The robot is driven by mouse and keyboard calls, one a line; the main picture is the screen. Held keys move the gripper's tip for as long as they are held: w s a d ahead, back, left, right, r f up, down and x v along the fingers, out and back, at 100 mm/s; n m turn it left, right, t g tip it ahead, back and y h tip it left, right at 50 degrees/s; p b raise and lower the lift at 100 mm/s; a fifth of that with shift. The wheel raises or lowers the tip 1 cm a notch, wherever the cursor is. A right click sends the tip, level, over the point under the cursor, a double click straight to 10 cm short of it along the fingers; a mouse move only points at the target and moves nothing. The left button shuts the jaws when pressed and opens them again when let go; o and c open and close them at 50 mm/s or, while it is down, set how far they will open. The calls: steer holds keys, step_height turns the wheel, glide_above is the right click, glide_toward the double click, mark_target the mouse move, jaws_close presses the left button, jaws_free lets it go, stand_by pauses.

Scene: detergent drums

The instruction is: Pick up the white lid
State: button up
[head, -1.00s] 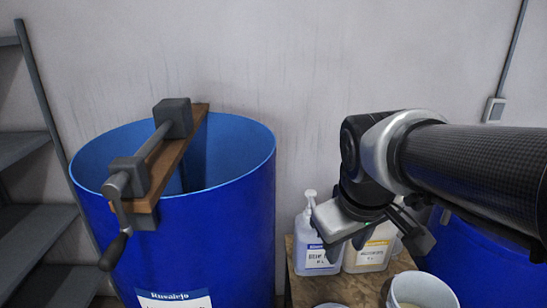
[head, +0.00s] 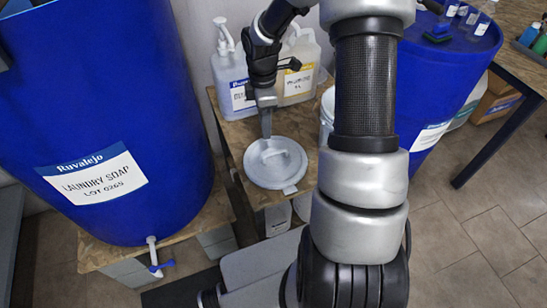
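The white lid (head: 289,176) is round, looks light grey here, and has a raised handle across its middle. It lies flat on the small wooden table (head: 235,139) near the front edge. My gripper (head: 267,128) points down at the far side of the lid, with its tip close to the lid's back rim in the picture. I cannot tell whether it touches. The fingers are seen nearly edge-on, so their opening is not clear. Nothing is visibly held.
Two jugs, one with a white pump (head: 229,65) and one yellowish (head: 301,62), stand behind my gripper. A white bucket (head: 327,108) is partly hidden by my arm. Large blue drums stand at left (head: 100,110) and right (head: 455,60); the left one has a tap (head: 154,255).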

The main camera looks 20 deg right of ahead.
steer(key=b, duration=0.2)
glide_above(266, 155)
step_height(266, 155, down, 9)
steer(key=shift+w+f, duration=0.1)
steer(key=shift+w, duration=0.05)
steer(key=shift+a+f+b, duration=0.2)
steer(key=shift+f+b, duration=0.85)
steer(key=shift+f, duration=1.65)
steer(key=shift+c, duration=0.3)
jaws_close()
